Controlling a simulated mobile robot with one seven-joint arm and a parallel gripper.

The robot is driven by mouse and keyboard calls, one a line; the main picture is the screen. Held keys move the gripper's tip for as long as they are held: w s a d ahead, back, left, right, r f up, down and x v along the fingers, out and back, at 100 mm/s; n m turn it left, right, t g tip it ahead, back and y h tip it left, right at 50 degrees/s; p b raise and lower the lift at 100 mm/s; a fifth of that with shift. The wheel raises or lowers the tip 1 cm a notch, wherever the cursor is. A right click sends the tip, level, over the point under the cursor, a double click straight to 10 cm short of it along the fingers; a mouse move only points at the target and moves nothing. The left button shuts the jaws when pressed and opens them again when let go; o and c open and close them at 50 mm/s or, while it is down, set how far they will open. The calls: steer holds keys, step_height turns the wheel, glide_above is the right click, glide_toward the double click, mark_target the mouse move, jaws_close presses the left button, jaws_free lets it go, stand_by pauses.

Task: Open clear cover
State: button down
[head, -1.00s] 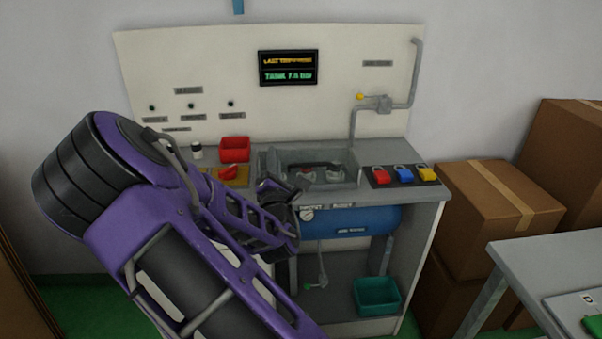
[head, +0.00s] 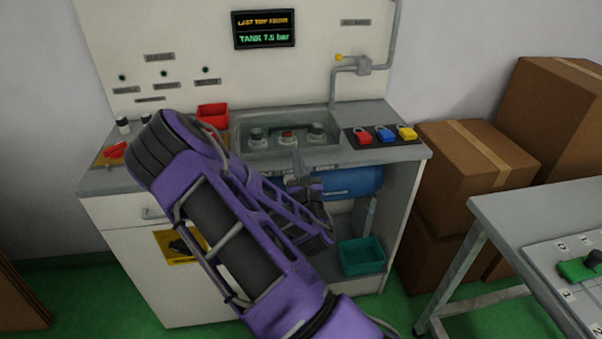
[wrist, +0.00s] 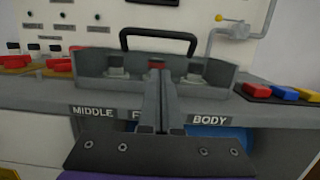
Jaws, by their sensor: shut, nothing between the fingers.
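A grey open-topped housing (head: 240,140) is set in the bench top, with several knobs (head: 316,130) inside it. It also shows in the wrist view (wrist: 90,67). A dark arched handle (wrist: 158,33) stands above the housing in the wrist view. A clear panel itself cannot be made out, so I cannot tell how the cover sits. My gripper (head: 295,146) is shut and empty at the housing's front edge. Its fingertips (wrist: 157,72) point toward the middle knob, below the handle in the wrist view. I cannot tell whether they touch anything.
Red, blue and yellow padlocks (head: 384,134) lie right of the housing. A red bin (head: 212,113) stands behind left. A blue tank (head: 350,183) and teal bin (head: 362,256) are below. Cardboard boxes (head: 465,165) and a grey table (head: 520,205) are at the right.

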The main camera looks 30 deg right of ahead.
mark_target(295, 136)
steer(key=shift+w+d+r, duration=0.25)
steer(key=shift+w+r, duration=0.55)
steer(key=shift+r, duration=0.1)
steer(key=shift+w+d+r, duration=0.2)
steer(key=shift+w+r, duration=0.55)
steer(key=shift+r, duration=0.1)
steer(key=shift+r+p, duration=0.2)
steer(key=shift+p, duration=0.3)
steer(key=shift+r+g+p, duration=0.3)
steer(key=shift+r+p, duration=0.15)
steer(key=shift+p, duration=0.2)
